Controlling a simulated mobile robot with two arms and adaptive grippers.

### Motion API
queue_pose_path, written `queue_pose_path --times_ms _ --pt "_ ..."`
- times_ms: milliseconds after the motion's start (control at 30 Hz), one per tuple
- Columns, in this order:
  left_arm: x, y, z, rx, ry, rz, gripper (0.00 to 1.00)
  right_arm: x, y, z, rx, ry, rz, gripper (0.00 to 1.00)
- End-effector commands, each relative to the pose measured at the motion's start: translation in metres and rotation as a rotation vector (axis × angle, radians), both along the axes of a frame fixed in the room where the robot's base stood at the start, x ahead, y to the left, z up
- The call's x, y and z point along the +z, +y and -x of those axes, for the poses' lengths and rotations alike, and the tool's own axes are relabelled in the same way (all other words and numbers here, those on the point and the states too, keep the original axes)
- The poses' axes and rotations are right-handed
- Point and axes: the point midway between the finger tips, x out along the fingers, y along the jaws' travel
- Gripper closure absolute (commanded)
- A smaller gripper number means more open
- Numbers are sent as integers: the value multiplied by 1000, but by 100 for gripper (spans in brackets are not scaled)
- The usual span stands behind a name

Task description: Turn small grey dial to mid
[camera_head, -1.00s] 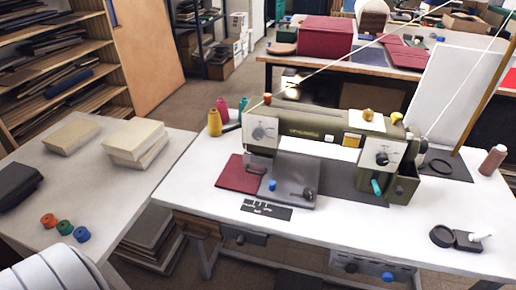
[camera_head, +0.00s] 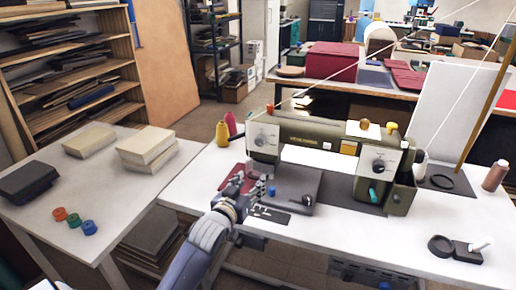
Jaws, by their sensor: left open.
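The olive sewing machine (camera_head: 320,134) stands on the white table (camera_head: 450,215). A grey dial (camera_head: 262,141) sits on the pale plate at its left head; its pointer setting is too small to read. A darker dial (camera_head: 379,167) sits on the pale plate at the right end. I cannot tell for certain which is the small grey dial. My left gripper (camera_head: 251,184) is open, in front of and below the left dial, over the dark red cloth (camera_head: 232,176) and apart from the dial. It partly hides the cloth and the labelled black strip. My right gripper is out of view.
A grey plate (camera_head: 298,182) with a blue knob (camera_head: 271,191) and a dark knob (camera_head: 308,199) lies right of the gripper. Yellow (camera_head: 222,134) and pink spools stand behind left. A side table (camera_head: 120,195) holds stacked blocks.

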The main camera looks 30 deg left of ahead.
Motion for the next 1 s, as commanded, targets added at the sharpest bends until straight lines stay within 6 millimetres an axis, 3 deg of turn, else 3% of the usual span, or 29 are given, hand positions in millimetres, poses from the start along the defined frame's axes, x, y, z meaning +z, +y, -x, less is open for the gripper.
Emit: queue_pose_path --times_ms 33,100,200,367,800,1000 --pt "21 10 -7 11 -64 2 52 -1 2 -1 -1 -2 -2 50" --pt "41 19 -12 21 -125 6 52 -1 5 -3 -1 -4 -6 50" --pt "55 24 -16 25 -167 9 52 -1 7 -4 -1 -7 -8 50" --pt "57 28 -30 26 -173 10 52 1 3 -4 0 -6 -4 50" --pt "57 44 -97 26 -170 9 52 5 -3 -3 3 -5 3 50" --pt "55 48 -114 26 -170 9 52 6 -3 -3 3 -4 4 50"
